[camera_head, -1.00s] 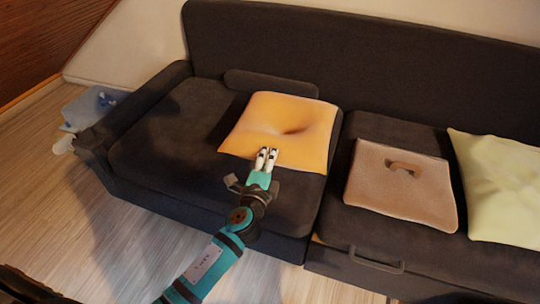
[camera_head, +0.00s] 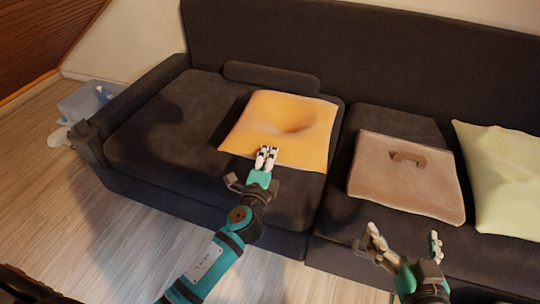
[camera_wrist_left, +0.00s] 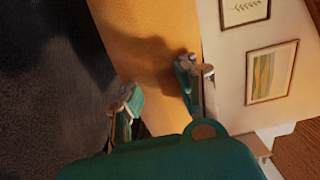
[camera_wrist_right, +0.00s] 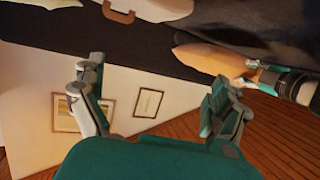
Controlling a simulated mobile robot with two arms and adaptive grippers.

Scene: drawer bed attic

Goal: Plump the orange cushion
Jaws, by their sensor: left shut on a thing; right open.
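The orange cushion (camera_head: 280,122) lies on the left seat of the dark sofa, with a dent in its middle. My left gripper (camera_head: 266,152) is shut on its front edge; in the left wrist view the fingers (camera_wrist_left: 158,98) stand on either side of the orange fabric (camera_wrist_left: 155,50). My right gripper (camera_head: 405,240) is open and empty in front of the sofa's right part, below the brown cushion. In the right wrist view its fingers (camera_wrist_right: 150,105) are wide apart with nothing between them.
A brown cushion (camera_head: 405,190) with a handle-like loop and a pale yellow cushion (camera_head: 505,175) lie on the right seat. A dark bolster (camera_head: 270,78) rests behind the orange cushion. A bluish box (camera_head: 85,103) stands on the floor by the left armrest.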

